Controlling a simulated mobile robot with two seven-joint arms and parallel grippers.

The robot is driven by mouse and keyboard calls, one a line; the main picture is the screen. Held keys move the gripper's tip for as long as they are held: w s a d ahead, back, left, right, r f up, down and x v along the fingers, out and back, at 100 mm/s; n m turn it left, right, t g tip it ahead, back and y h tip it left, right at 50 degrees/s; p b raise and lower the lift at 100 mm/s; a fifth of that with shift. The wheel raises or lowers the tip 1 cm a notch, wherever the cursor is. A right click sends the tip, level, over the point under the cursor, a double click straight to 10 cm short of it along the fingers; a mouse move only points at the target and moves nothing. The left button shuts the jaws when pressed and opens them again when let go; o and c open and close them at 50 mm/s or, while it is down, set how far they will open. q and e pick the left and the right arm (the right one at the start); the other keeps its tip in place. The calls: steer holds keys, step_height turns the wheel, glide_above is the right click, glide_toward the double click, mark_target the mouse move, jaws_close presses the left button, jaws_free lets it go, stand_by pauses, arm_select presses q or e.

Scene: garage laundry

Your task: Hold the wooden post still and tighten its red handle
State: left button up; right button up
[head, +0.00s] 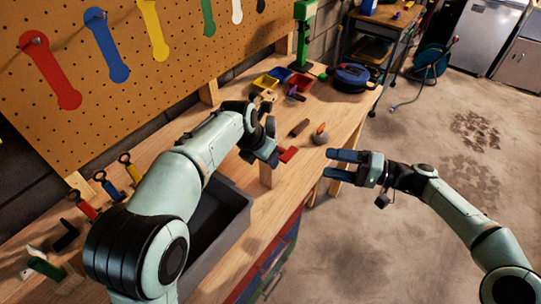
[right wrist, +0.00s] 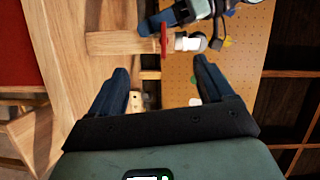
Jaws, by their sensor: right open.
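The wooden post (head: 266,174) stands upright at the front edge of the workbench. Its red handle (head: 288,155) is at the top. The right wrist view shows the post (right wrist: 108,43) sideways, with the red handle (right wrist: 164,40) edge-on beside a white part. My left gripper (head: 264,148) is right at the post's top, near the handle; its arm partly hides it, and I cannot tell whether its fingers grip. My right gripper (head: 343,165) is open and empty, out past the bench edge to the right of the post, its fingers pointing toward it.
A grey bin (head: 215,225) is set left of the post. A brown block (head: 299,128) and a small orange-tipped object (head: 320,135) lie beyond the handle.

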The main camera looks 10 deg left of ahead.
steer(key=f+n+h, duration=0.1)
steer(key=f, duration=0.1)
steer(key=w+d+f+n+t+h, duration=0.1)
steer(key=f+h, duration=0.1)
steer(key=d+f+n+h, duration=0.1)
steer(key=f, duration=0.2)
steer(key=shift+w+f+t, duration=0.1)
steer(key=shift+w+t, duration=0.2)
steer(key=shift+t, duration=0.1)
steer(key=w+d+f+n+t+h, duration=0.3)
steer(key=w+d+n+t+h, duration=0.45)
steer(key=d+n, duration=0.55)
steer(key=a+r+n+t, duration=0.2)
steer(key=a+r+n, duration=0.15)
steer(key=n, duration=0.55)
steer(key=n+g+y, duration=0.6)
steer(key=n+y, duration=0.5)
steer(key=n, duration=1.3)
glide_toward(285, 153)
steer(key=shift+t, duration=0.25)
steer(key=x, duration=0.6)
steer(key=shift+w+a+f, duration=0.2)
steer(key=shift+w+f, duration=0.05)
steer(key=shift+f, duration=0.05)
